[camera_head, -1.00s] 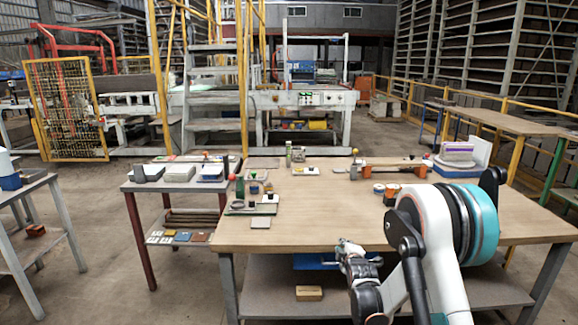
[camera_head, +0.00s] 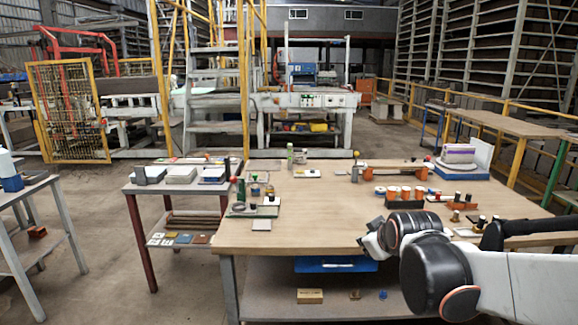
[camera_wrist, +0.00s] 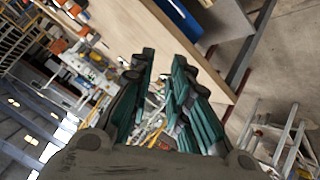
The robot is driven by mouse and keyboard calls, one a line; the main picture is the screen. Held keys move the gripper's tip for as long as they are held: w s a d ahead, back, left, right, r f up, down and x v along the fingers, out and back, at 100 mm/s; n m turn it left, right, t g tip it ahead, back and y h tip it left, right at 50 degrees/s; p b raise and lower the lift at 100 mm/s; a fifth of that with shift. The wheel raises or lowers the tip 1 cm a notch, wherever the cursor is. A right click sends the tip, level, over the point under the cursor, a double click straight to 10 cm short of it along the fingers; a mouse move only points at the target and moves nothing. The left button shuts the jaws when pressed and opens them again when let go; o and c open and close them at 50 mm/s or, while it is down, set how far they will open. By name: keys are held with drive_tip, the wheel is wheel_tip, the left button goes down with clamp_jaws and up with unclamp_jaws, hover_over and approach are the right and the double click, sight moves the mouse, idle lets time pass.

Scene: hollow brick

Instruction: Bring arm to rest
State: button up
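My arm reaches in from the right in the head view, over the front right part of the wooden workbench (camera_head: 300,235). My gripper (camera_head: 366,243) is at the bench's front edge, partly hidden behind my dark wrist links. In the wrist view, the two green-padded fingers of my gripper (camera_wrist: 165,68) stand apart. Nothing is held between them; only the distant background shows in the gap. The wrist view is tilted, with the bench top running along its upper part.
A blue case (camera_head: 335,264) and a yellowish block (camera_head: 310,296) lie on the lower shelf. The bench's front middle is clear.

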drive_tip(key=s+f+m+g, duration=0.2)
drive_tip(key=s+m, duration=0.4)
drive_tip(key=s, duration=2)
drive_tip(key=shift+f+g, duration=0.3)
drive_tip(key=shift+g, duration=0.3)
